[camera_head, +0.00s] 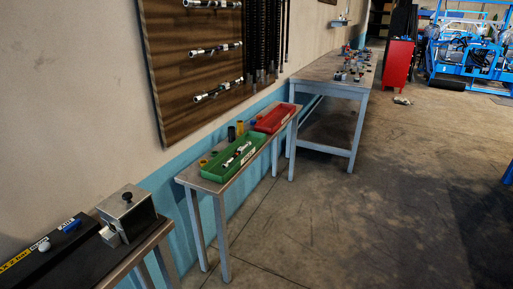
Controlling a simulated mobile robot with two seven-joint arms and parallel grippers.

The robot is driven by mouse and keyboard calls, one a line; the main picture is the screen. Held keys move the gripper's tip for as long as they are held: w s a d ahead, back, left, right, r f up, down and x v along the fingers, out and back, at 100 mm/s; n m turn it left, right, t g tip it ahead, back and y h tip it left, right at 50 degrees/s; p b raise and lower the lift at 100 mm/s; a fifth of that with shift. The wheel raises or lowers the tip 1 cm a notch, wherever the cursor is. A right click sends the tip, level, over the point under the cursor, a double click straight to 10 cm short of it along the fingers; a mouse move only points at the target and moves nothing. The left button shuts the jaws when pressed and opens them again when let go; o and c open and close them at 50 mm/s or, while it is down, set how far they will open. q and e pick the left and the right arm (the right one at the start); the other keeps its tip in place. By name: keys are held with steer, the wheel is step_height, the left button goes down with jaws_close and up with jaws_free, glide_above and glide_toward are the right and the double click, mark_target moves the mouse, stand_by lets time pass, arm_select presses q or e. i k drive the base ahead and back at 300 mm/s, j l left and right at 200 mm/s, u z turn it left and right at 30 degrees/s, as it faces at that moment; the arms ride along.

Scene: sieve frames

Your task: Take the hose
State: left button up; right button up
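Several long dark strands (265,38) hang side by side from the wooden wall board, at the top of the view. They look like hoses, but I cannot tell for sure at this size. Their upper ends are cut off by the top edge of the picture. Small metal ends (261,76) show at the bottom of some of them. Neither of my grippers is in view, and nothing touches the strands.
Metal fittings (213,49) are on the wooden board (175,60). Below stands a narrow table (208,186) with a green tray (221,172) and a red tray (276,118). A dark bench with a metal block (127,212) is at lower left. A larger workbench (326,73) and red cabinet (397,65) stand behind.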

mark_target(242, 150)
steer(key=i+l+z, duration=0.2)
steer(key=i+z, duration=0.15)
steer(key=i, duration=0.25)
steer(key=i+z, duration=0.35)
steer(key=i, duration=0.25)
